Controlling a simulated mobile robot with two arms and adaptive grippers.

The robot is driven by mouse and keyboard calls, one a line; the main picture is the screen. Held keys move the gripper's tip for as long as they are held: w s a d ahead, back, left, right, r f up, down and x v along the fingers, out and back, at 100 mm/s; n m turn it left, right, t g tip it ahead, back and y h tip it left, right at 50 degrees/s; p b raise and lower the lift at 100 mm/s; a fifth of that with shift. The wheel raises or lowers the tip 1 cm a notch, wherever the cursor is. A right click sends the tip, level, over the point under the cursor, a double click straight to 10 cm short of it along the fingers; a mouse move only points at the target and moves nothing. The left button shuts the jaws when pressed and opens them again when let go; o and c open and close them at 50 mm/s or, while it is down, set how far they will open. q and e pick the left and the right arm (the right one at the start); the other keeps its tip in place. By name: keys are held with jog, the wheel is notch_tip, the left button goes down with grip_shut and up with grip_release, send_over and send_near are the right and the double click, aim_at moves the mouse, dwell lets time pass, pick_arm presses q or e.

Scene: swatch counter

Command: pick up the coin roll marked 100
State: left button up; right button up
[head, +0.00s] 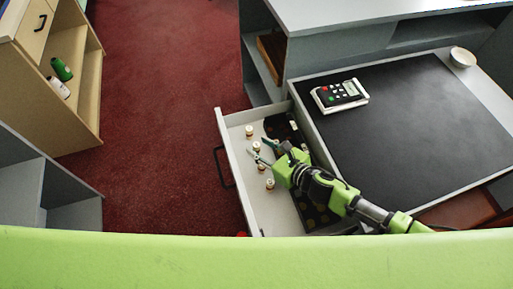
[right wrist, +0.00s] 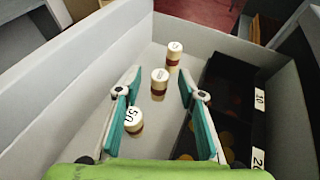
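Several cream coin rolls with brown bands stand in the open drawer (head: 228,150). In the right wrist view, the nearest roll (right wrist: 134,120) is marked 50 and stands by the left finger. A middle roll (right wrist: 159,82) shows between and just past the fingertips; its small label may read 100, but I cannot be sure. A far roll (right wrist: 174,53) has a label too small to read. In the head view, my right gripper (head: 258,148) is over the drawer, open and empty, with the middle roll (head: 256,146) near its tips. My left gripper is not in view.
A dark coin tray (right wrist: 215,105) with labelled compartments fills the drawer's right side. The drawer walls stand close around the gripper. A shelf unit (head: 85,100) stands at left.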

grip_shut()
